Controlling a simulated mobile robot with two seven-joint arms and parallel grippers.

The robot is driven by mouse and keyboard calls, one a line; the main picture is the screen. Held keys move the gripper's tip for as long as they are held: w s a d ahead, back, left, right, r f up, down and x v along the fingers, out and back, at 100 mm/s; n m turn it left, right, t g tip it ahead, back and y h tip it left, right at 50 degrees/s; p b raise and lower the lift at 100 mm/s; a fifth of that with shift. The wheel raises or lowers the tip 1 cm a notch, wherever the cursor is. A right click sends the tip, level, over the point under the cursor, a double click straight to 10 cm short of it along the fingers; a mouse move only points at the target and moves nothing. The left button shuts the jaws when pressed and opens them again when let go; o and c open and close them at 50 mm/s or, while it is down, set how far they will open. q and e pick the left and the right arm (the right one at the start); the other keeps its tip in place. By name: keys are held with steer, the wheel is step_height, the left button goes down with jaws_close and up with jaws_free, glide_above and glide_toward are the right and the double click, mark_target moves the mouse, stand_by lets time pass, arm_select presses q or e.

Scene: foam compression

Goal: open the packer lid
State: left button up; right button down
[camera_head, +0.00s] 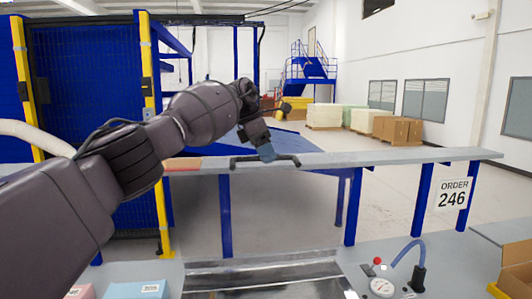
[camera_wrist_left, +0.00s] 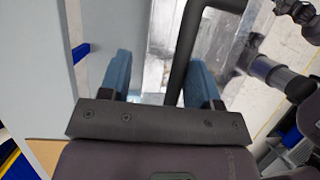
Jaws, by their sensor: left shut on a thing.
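My left gripper (camera_head: 266,153) reaches in from the left and is shut on a dark bar handle (camera_head: 288,159), which lies roughly level in front of the long grey bench. In the left wrist view the handle (camera_wrist_left: 185,45) passes between the blue fingers of the gripper (camera_wrist_left: 160,82), close to the right finger. The packer (camera_head: 262,276) is at the bottom centre, with a dark rim and shiny metal surfaces. The lid's panel is hard to make out, so I cannot tell its exact angle. My right gripper is not in view.
A pressure gauge (camera_head: 382,287), a red knob (camera_head: 377,261) and a blue hose (camera_head: 403,249) are right of the packer. Pink (camera_head: 80,292) and blue (camera_head: 138,290) blocks lie at left. An open cardboard box (camera_head: 515,275) stands at far right.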

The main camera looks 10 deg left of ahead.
arm_select(q)
steer(key=shift+w+a+f, duration=0.1)
steer(key=shift+a+f, duration=0.1)
steer(key=shift+f, duration=0.05)
stand_by(0.4)
steer(key=v, duration=1.1)
steer(key=shift+d, duration=0.2)
stand_by(1.1)
